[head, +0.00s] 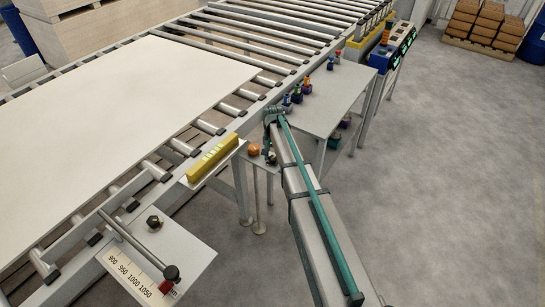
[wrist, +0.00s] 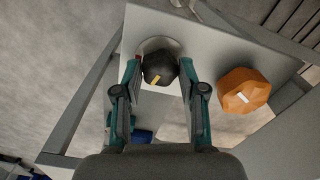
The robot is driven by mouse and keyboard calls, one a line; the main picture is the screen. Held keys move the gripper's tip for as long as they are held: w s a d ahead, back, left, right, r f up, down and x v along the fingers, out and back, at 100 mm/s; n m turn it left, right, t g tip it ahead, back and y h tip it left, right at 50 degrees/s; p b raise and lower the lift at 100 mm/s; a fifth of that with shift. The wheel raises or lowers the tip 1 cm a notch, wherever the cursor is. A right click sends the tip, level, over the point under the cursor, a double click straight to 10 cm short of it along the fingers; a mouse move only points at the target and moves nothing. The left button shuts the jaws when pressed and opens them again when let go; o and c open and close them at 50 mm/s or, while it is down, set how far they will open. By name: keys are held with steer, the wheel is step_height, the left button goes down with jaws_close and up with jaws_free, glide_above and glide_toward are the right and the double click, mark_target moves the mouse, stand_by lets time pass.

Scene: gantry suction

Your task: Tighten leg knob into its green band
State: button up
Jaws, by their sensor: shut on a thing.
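My gripper (wrist: 161,82) has its two teal-and-black fingers closed on either side of a black faceted knob (wrist: 158,66) with a yellow pointer mark. The knob stands on a light grey plate (wrist: 215,55), and a pale round disc (wrist: 157,44) shows just behind it. An orange knob (wrist: 243,90) with a white mark sits to the right, apart from my fingers. In the head view the orange knob (head: 254,150) is beside the end of my arm, which mostly hides the gripped knob. I cannot make out a green band around the black knob.
A roller conveyor (head: 215,118) carries a large white board (head: 110,90) on the left. A yellow box (head: 213,158) is at the conveyor edge. A scale plate (head: 175,250) with another dark knob (head: 154,222) is at lower left. A grey table (head: 335,95) holds small coloured parts behind my arm. Floor at right is clear.

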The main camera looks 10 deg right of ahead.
mark_target(272, 157)
steer(key=o, duration=1.1)
steer(key=shift+o, duration=0.2)
steer(key=shift+r, duration=0.1)
step_height(272, 157, up, 12)
